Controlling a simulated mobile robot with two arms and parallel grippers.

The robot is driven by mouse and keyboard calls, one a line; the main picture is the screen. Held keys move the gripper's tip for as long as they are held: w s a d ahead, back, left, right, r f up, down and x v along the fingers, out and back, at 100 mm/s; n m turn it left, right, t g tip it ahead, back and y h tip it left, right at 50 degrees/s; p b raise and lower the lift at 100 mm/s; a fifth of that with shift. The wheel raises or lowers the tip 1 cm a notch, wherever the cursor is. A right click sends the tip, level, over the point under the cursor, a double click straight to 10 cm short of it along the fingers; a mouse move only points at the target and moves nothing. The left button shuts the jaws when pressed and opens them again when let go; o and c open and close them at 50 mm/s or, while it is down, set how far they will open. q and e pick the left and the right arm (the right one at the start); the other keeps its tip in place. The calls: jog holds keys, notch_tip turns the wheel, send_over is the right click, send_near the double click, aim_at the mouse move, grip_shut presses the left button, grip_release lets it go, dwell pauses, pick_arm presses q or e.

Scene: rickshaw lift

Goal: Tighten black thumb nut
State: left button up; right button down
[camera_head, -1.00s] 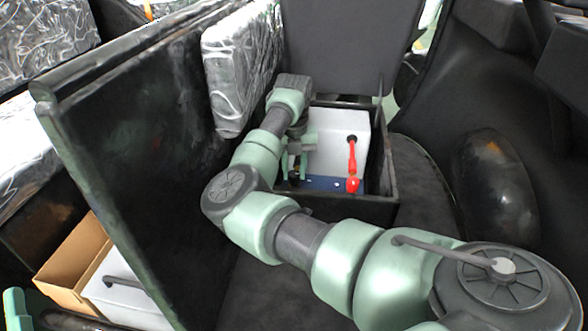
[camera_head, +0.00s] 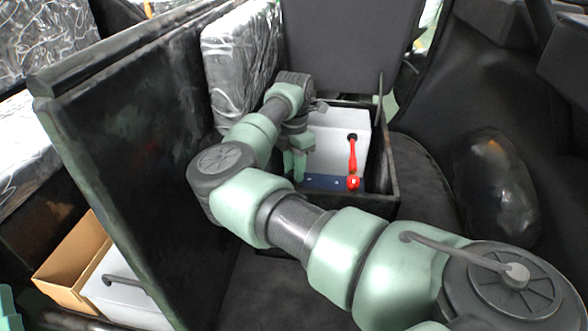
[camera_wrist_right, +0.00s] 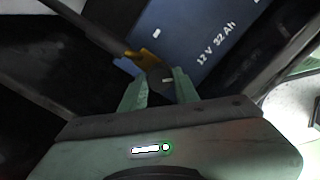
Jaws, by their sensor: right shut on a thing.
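The black thumb nut (camera_wrist_right: 160,76) shows small and dark between my fingers in the right wrist view, beside a brass-coloured terminal clamp (camera_wrist_right: 146,58). My right gripper (camera_head: 295,168) reaches down into the open box at the left end of the battery, and its fingers (camera_wrist_right: 158,86) are shut on the nut. The blue battery top (camera_wrist_right: 200,40), marked 12V 32Ah, lies just beyond the fingertips. In the head view the nut is hidden by my gripper. My left gripper cannot be made out.
A red-covered cable (camera_head: 352,155) runs to the battery's right end. The dark box wall (camera_head: 378,207) stands close around the battery. A silver-wrapped block (camera_head: 230,75) and a tall dark panel (camera_head: 130,130) stand left of my right arm.

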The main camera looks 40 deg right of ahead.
jog(key=m, duration=0.4)
pick_arm(q)
jog(key=shift+s+a+r+t+h, duration=0.1)
jog(key=shift+s+r+t+h, duration=0.1)
jog(key=shift+s+r+t, duration=0.3)
jog(key=shift+s+r+t+h, duration=0.2)
jog(key=shift+s+r+t, duration=0.1)
jog(key=shift+r, duration=0.35)
pick_arm(e)
jog(key=shift+m, duration=2.5)
pick_arm(q)
jog(key=shift+f, duration=0.1)
pick_arm(e)
jog(key=c, duration=1.1)
grip_release()
pick_arm(q)
jog(key=shift+f, duration=0.1)
pick_arm(e)
jog(key=shift+o, duration=0.2)
